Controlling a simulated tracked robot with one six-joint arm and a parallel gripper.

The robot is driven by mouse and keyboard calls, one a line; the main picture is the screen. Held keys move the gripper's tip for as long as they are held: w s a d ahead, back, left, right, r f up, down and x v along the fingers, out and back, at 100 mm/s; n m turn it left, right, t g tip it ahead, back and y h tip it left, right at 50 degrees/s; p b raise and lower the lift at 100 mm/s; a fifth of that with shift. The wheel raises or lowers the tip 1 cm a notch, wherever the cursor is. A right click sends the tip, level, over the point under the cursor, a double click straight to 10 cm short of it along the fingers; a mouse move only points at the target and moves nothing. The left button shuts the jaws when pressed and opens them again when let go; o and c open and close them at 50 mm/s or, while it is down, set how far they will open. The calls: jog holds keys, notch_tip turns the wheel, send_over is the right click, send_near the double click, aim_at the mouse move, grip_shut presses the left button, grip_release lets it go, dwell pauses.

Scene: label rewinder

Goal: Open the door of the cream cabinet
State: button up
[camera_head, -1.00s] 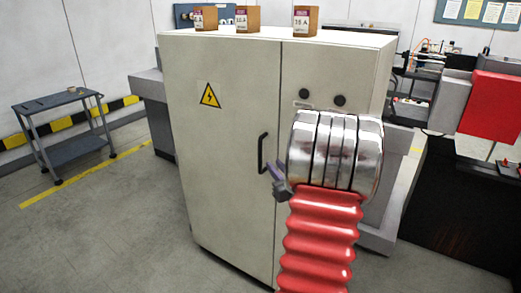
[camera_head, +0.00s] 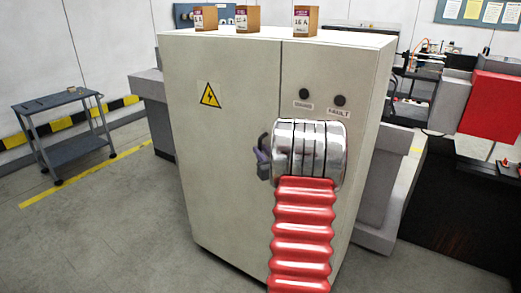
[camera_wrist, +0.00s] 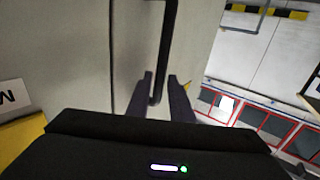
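The cream cabinet (camera_head: 222,140) stands in the middle of the head view, its doors flush at the centre seam. A black bar handle (camera_head: 263,141) is on the left door near the seam; my wrist hides its lower part there. My gripper (camera_head: 262,160) is at the handle. In the wrist view the handle (camera_wrist: 170,35) runs down between the two dark fingers of my gripper (camera_wrist: 160,77), which stand apart on either side of it. A narrow gap shows beside the bar, so the fingers do not look closed on it. I cannot tell how deep the bar sits.
Several small boxes (camera_head: 247,19) stand on the cabinet's top. A grey trolley (camera_head: 70,135) stands at the left, with open floor (camera_head: 120,220) between it and the cabinet. A machine with a red panel (camera_head: 492,104) is at the right.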

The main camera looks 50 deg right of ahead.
jog(key=shift+x, duration=1.1)
jog(key=shift+c, duration=0.6)
grip_shut()
jog(key=shift+d, duration=0.15)
